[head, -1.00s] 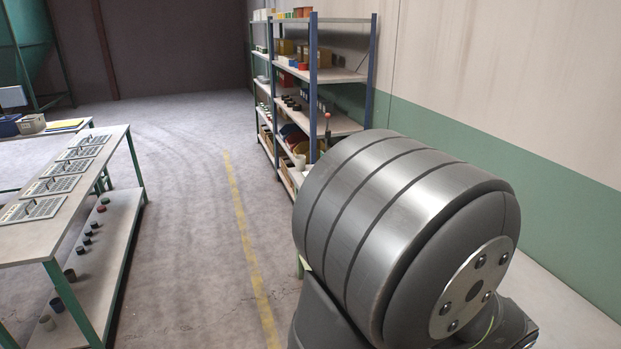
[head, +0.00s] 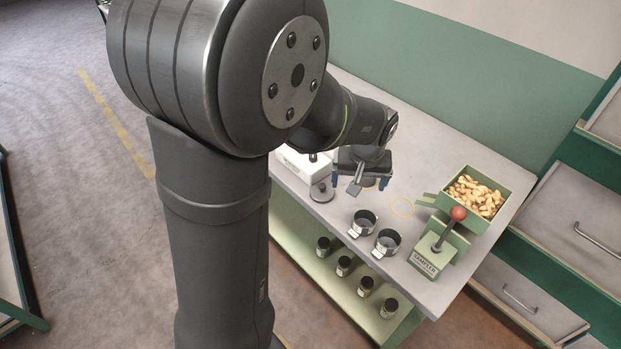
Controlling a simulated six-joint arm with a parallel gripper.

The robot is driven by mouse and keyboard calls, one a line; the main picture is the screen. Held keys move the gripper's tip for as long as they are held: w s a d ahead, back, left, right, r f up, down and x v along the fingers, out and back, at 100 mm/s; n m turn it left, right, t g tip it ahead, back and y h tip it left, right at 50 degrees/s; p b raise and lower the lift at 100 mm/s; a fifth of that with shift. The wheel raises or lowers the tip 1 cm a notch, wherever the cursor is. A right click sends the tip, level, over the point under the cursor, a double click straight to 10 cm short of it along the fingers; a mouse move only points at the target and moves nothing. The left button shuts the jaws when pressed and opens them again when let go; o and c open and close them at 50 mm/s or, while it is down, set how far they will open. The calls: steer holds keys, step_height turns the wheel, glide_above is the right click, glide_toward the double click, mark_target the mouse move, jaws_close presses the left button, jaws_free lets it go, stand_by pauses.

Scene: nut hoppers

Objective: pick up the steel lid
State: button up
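A small round grey metal disc (head: 321,194), which looks like the steel lid, lies on the bench near its front-left edge, beside a white box. My gripper (head: 360,184) is over the bench to the right of the disc and apart from it. Its two bluish fingers are spread wide, and I see nothing held between them. My arm hides the far left of the bench.
Two dark metal cups (head: 387,242) stand near the bench's front edge. A green sampler (head: 432,255) with a red-knobbed lever stands by a green hopper (head: 505,192) of nuts. Several jars (head: 343,266) stand on the lower shelf. The bench top (head: 440,150) behind is clear.

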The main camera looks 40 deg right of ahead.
steer(key=w+r+n+g+y, duration=0.1)
steer(key=w+r+n+y, duration=0.2)
steer(key=w, duration=0.7)
steer(key=h, duration=0.1)
glide_toward(323, 187)
steer(key=shift+g, duration=0.3)
step_height(323, 187, down, 6)
steer(key=shift+r, duration=0.2)
steer(key=f, duration=0.5)
steer(key=shift+w+a+f, duration=0.1)
steer(key=shift+w+a, duration=0.1)
steer(key=shift+w, duration=0.05)
steer(key=c, duration=1.1)
